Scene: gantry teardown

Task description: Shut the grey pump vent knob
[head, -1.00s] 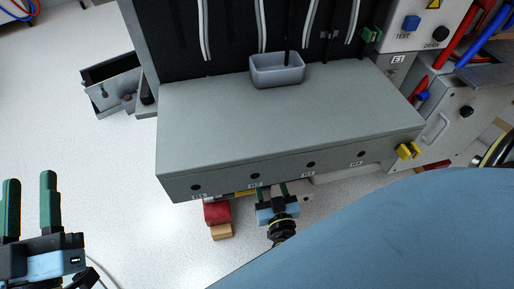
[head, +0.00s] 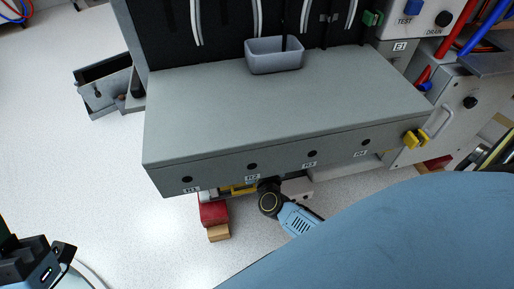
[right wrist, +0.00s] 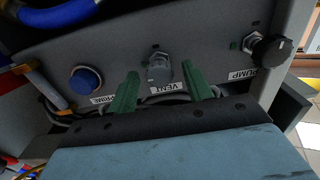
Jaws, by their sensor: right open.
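The grey vent knob (right wrist: 160,70) sits on a grey panel above a VENT label (right wrist: 167,90) in the right wrist view. My right gripper (right wrist: 165,85) is open, with one green finger on each side of the knob. Gaps show between fingers and knob. I cannot tell how far the knob is turned. In the head view my right arm reaches under the front edge of the grey cabinet (head: 290,105), and its fingers and the knob are hidden there. My left gripper (head: 15,245) is at the lower left edge, its fingers mostly cut off.
A blue button (right wrist: 86,80) by a PRIME label is left of the knob, and a black PUMP knob (right wrist: 268,48) is to the right. In the head view, a red block (head: 213,212) lies close to my right arm. Open floor is on the left.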

